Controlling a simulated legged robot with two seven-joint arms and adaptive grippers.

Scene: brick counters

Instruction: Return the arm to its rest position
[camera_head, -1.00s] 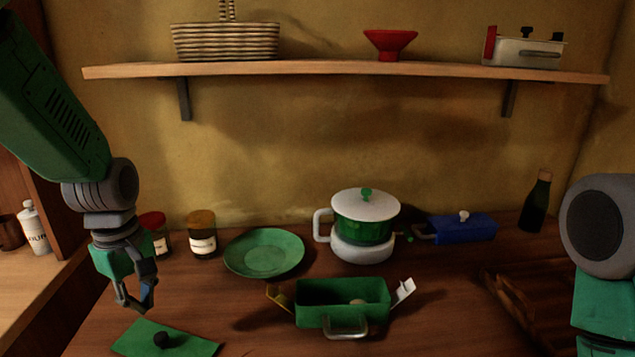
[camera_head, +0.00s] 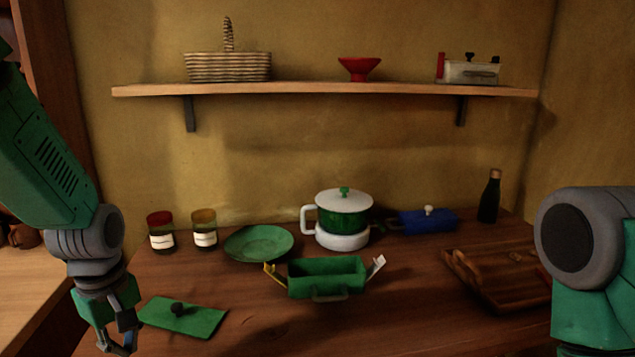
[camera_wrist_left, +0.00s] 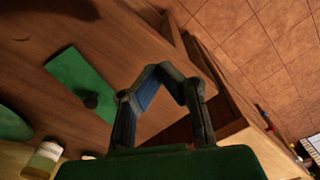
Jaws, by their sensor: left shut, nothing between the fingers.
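My left gripper (camera_head: 120,343) is at the lower left of the head view, pointing down beside the left end of the green lid. It is shut and holds nothing; its closed fingers also show in the left wrist view (camera_wrist_left: 165,72). My left arm comes in from the left edge. My right arm shows only in part at the right edge, and its gripper is out of view. The green lid (camera_head: 200,318) with a dark knob lies flat on the counter, apart from the fingers; it also shows in the left wrist view (camera_wrist_left: 70,75).
A green open pot (camera_head: 325,285) stands mid-counter. Behind it are a green plate (camera_head: 245,250), two jars (camera_head: 204,238), a white-lidded pot (camera_head: 345,225), a blue box (camera_head: 428,222) and a bottle (camera_head: 490,200). A wooden tray (camera_head: 500,295) lies right. A shelf (camera_head: 325,90) hangs above.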

